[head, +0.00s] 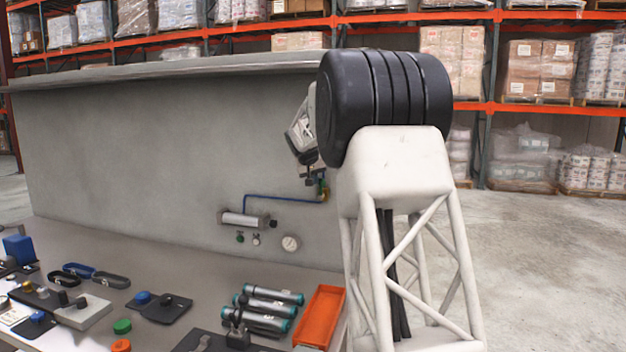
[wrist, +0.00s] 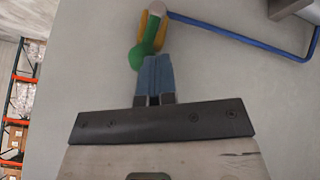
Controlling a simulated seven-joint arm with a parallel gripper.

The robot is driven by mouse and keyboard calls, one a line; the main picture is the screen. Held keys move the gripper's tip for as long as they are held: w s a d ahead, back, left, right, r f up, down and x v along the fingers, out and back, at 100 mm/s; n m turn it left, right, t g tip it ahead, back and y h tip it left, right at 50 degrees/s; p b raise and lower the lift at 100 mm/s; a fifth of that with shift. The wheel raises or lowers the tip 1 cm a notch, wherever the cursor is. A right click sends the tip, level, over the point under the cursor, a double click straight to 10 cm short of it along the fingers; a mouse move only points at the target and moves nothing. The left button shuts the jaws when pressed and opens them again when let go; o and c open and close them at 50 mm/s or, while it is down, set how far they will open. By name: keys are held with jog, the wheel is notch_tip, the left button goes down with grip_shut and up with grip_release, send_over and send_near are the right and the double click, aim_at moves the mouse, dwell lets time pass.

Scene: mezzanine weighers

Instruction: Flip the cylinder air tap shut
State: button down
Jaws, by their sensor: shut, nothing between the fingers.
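The air tap has a brass-yellow body (wrist: 155,20) with a green lever (wrist: 146,45), on the grey wall panel. In the head view the tap (head: 325,191) is small and partly hidden by my arm. A blue hose (head: 285,198) runs from it to the silver air cylinder (head: 243,219); the hose also shows in the wrist view (wrist: 240,38). My gripper (wrist: 156,58) is shut and empty, its blue-grey fingertips right at the lower end of the lever. I cannot tell whether they touch it. In the head view my gripper (head: 309,181) is just left of the tap.
A round gauge (head: 291,243) and small green and silver knobs (head: 240,237) sit below the cylinder on the panel. The bench below holds an orange tray (head: 320,316), several teal-ended tubes (head: 270,308) and black-based fixtures (head: 158,307). Open floor lies to the right.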

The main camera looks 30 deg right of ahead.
jog(key=shift+s+d+m+t+y, duration=0.6)
jog(key=shift+s+d+t+y, duration=0.4)
jog(key=shift+t+y, duration=0.2)
jog(key=shift+s+d+f+m+t+y, duration=0.75)
jog(key=shift+t+y, duration=0.25)
jog(key=shift+t, duration=0.4)
jog(key=shift+s+d+f+m+t+y, duration=0.55)
jog(key=shift+s+d+f+t+y, duration=0.35)
jog(key=shift+t, duration=0.5)
jog(key=shift+s+d+r+y, duration=0.1)
jog(key=shift+y, duration=0.2)
jog(key=shift+s+d+f, duration=0.15)
jog(key=shift+f, duration=0.2)
